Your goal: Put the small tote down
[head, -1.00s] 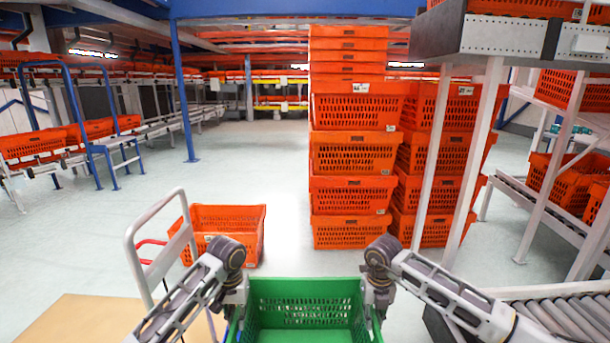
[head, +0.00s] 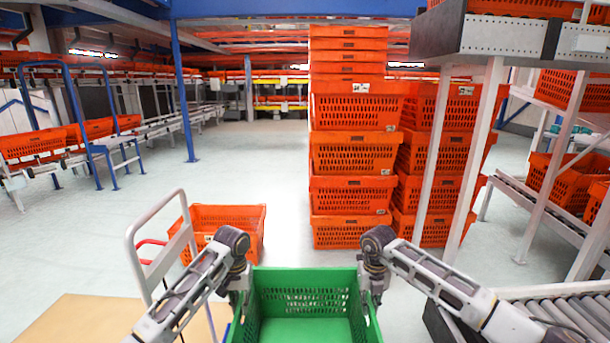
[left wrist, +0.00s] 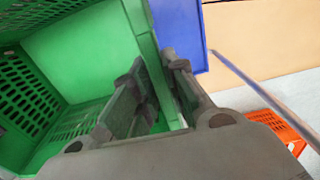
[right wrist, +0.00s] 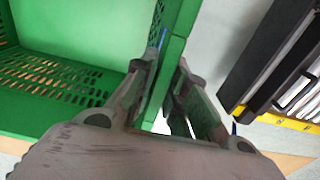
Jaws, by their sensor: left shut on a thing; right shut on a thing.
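The small green tote (head: 305,278) is held level between my two arms at the bottom middle of the head view, and it looks empty. My left gripper (head: 240,290) is shut on its left wall; the left wrist view shows the fingers (left wrist: 155,95) on either side of the green rim (left wrist: 150,60). My right gripper (head: 370,288) is shut on its right wall; the right wrist view shows the fingers (right wrist: 165,85) around the rim (right wrist: 178,35). The underside of the tote is hidden.
An orange tote (head: 222,225) stands on the floor ahead left, near a hand cart with a grey handle (head: 140,245) and a tan board (head: 75,318). Tall orange tote stacks (head: 352,155) stand ahead. A roller conveyor (head: 570,315) is at the right. Floor (head: 255,165) is open beyond.

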